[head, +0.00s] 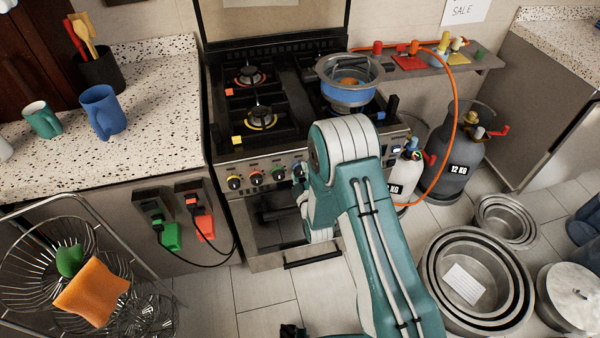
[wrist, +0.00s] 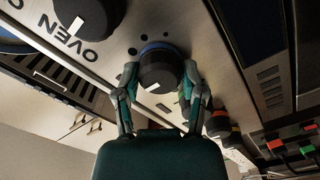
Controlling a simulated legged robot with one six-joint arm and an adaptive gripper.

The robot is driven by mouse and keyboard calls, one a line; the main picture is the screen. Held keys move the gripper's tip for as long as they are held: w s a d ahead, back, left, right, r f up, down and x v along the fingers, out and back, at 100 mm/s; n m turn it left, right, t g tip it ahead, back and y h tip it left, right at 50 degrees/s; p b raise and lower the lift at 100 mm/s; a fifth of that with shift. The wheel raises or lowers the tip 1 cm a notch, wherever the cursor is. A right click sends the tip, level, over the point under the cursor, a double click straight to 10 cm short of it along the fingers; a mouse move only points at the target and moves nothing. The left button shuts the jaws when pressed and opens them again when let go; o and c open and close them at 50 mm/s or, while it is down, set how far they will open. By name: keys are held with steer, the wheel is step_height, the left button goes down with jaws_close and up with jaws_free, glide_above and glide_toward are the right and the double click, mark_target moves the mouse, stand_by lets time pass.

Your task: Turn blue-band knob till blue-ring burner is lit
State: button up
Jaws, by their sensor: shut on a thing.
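The blue-band knob (wrist: 160,70) is dark with a white pointer mark and a blue band at its base. My gripper (wrist: 161,77) has one finger on each side of this knob and is shut on it. In the head view my arm hides the gripper, and only a bit of the blue-band knob (head: 298,170) shows beside the arm. A blue-sided pot (head: 350,93) stands on the right front of the stove (head: 262,160), over a burner that it mostly hides. A small blue marker (head: 381,116) is beside it. I see no clear flame there.
The knob marked OVEN (wrist: 85,15) is close by in the wrist view. Yellow (head: 234,182), green (head: 256,178) and red (head: 278,174) banded knobs are to the left. An orange hose (head: 455,110) hangs by gas cylinders (head: 468,150) at the right. Nested pans (head: 478,280) lie on the floor.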

steer(key=m, duration=0.5)
steer(key=shift+f, duration=0.15)
steer(key=m, duration=0.9)
steer(key=shift+d+m, duration=0.15)
steer(key=shift+m, duration=0.15)
steer(key=m, duration=0.4)
steer(key=shift+f+m, duration=0.1)
steer(key=shift+m, duration=0.2)
steer(key=o, duration=1.1)
steer(key=shift+o, duration=0.2)
